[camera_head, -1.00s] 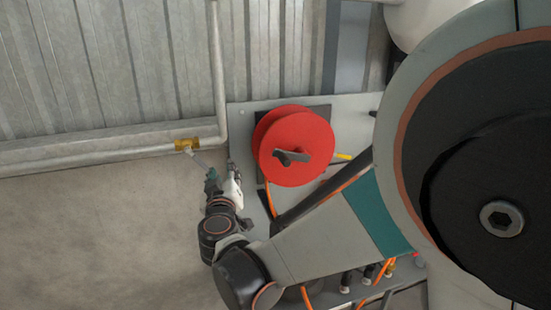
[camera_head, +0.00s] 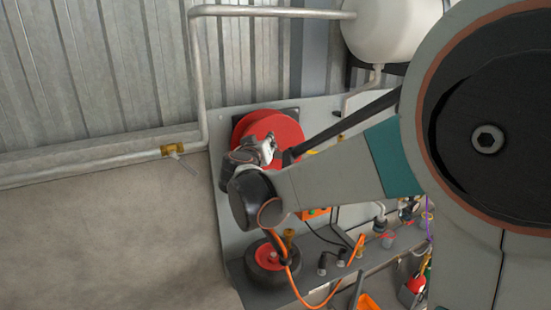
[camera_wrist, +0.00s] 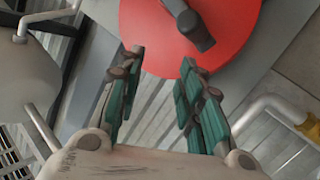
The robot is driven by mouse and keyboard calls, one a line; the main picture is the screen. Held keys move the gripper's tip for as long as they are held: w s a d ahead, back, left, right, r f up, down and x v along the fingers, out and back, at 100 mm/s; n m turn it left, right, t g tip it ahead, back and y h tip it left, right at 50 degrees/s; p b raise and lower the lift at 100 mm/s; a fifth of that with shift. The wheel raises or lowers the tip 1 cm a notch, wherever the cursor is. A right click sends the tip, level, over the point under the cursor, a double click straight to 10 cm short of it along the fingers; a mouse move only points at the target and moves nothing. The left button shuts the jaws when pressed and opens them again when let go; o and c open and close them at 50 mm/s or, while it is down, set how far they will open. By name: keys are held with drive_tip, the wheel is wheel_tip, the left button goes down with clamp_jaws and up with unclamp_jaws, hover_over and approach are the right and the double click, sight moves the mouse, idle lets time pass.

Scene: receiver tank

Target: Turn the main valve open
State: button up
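A brass valve (camera_head: 173,150) sits on the pale pipe at the left, its thin lever (camera_head: 187,165) slanting down to the right. The brass fitting also shows at the right edge of the wrist view (camera_wrist: 309,126). A red disc (camera_head: 275,124) is mounted on the grey panel; the wrist view shows the disc (camera_wrist: 235,25) with a dark handle (camera_wrist: 189,26) on it. My gripper (camera_head: 270,141) is in front of the disc and hides part of it. In the wrist view my gripper (camera_wrist: 163,62) is open, its teal fingers apart and empty, with the handle just beyond them.
A white tank (camera_head: 388,25) stands at the upper right, joined to the pipe. Below the panel are a black and red round item (camera_head: 268,258), orange hose (camera_head: 290,283) and several fittings on a ledge.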

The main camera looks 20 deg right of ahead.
drive_tip(key=s+d+f+m+g+b, duration=0.1)
drive_tip(key=s+d+f+g+b, duration=0.1)
drive_tip(key=s+d, duration=0.3)
drive_tip(key=shift+s+d+f+g, duration=0.2)
drive_tip(key=shift+s+d+g, duration=0.15)
drive_tip(key=shift+d, duration=0.7)
drive_tip(key=shift+c, duration=0.3)
